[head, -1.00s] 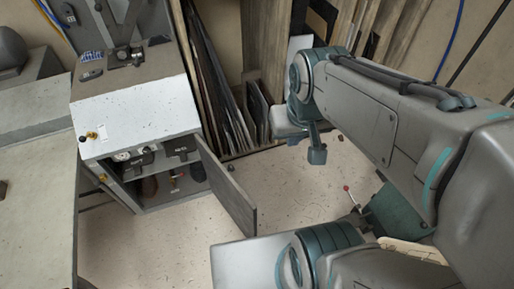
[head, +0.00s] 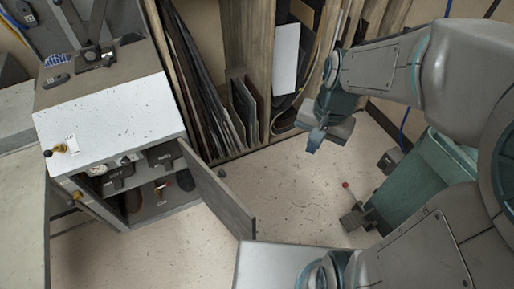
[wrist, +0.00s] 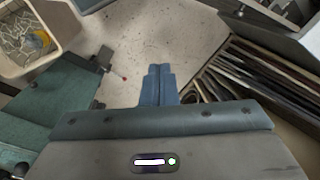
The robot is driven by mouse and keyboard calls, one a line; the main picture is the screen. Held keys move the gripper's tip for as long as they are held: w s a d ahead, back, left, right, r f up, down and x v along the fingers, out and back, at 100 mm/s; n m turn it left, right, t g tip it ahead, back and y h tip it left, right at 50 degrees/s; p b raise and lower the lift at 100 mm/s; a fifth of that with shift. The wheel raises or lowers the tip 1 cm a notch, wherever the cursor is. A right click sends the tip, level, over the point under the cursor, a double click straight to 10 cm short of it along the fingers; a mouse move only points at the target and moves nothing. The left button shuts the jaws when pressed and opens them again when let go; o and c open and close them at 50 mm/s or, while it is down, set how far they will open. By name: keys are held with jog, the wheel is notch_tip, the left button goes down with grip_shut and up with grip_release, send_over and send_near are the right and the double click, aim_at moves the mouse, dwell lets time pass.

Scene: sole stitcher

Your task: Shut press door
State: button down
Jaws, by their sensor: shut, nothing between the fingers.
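The press (head: 110,115) stands at the left in the head view, a grey cabinet with a white sloped top. Its grey door (head: 222,192) is hinged at the right of the opening and swung wide out over the floor.
Boards and sheets (head: 215,100) lean in a rack behind. A green machine (head: 425,185) with a red-knobbed lever stands at the right. A bin of small parts (wrist: 30,38) shows in the wrist view. The floor (head: 290,190) between door and green machine is clear.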

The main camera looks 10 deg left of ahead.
jog(key=w+a+f+m+g+y+b, duration=0.15)
jog(key=a+f+b, duration=0.3)
jog(key=f, duration=0.55)
jog(key=w+a+f+m+g+b, duration=0.25)
jog(key=a+f+b, duration=0.2)
jog(key=f, duration=0.55)
jog(key=s+a+f+b, duration=0.3)
jog(key=s+a+f, duration=0.2)
jog(key=f, duration=0.4)
jog(key=shift+s+a+f+m+b, duration=0.25)
jog(key=shift+s+a+m+b, duration=0.1)
jog(key=shift+s, duration=0.35)
